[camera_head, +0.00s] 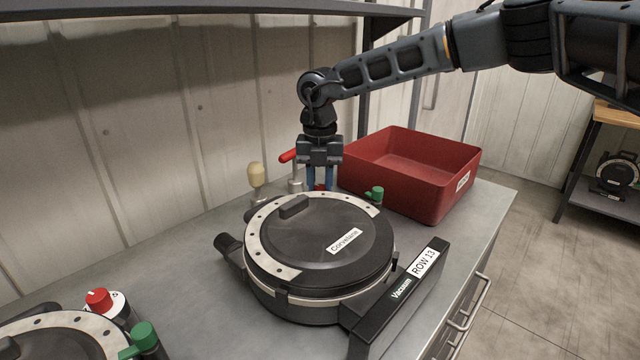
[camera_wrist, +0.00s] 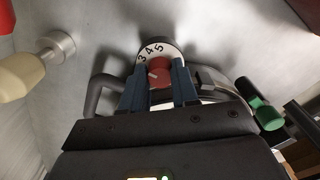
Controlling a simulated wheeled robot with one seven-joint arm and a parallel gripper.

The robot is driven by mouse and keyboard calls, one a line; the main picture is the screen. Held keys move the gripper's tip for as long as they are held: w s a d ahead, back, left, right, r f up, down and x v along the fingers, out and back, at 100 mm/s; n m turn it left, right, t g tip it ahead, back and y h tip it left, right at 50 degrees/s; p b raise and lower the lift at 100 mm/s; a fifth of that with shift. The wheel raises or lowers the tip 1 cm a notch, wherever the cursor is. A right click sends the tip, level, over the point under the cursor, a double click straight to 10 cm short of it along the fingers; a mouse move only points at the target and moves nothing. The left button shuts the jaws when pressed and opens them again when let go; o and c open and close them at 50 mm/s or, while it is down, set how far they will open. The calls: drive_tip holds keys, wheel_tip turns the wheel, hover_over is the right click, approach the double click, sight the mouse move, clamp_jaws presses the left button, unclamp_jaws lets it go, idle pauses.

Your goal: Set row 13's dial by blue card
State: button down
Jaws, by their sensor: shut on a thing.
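The row 13 meter (camera_head: 320,245) is a round black unit with a pale drilled ring, a "Corvelane" lid label and a "ROW 13" plate (camera_head: 424,261). Its red dial knob (camera_wrist: 160,74) sits behind it, against a white scale (camera_wrist: 152,48) with 3, 4 and 5 readable. A light mark on the knob faces left of the picture; the number it points at is unclear. My gripper (camera_head: 320,184) reaches down from above, its blue fingers shut on the knob; it also shows in the wrist view (camera_wrist: 159,80). No blue card shows in either view.
A red bin (camera_head: 405,170) stands right behind the meter. A green-knobbed part (camera_head: 375,194) is close right of my gripper; a cream knob (camera_head: 256,174) and a red handle (camera_head: 289,156) are left. Another meter (camera_head: 62,338) with a red dial (camera_head: 99,299) is at the near left.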

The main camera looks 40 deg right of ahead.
sight(321, 187)
drive_tip(key=m, duration=0.5)
drive_tip(key=shift+m, duration=0.4)
idle(0.3)
drive_tip(key=c, duration=0.8)
unclamp_jaws()
drive_tip(key=shift+c, duration=0.2)
drive_tip(key=shift+r+b, duration=0.7)
drive_tip(key=shift+r, duration=3.2)
drive_tip(key=shift+s, duration=0.1)
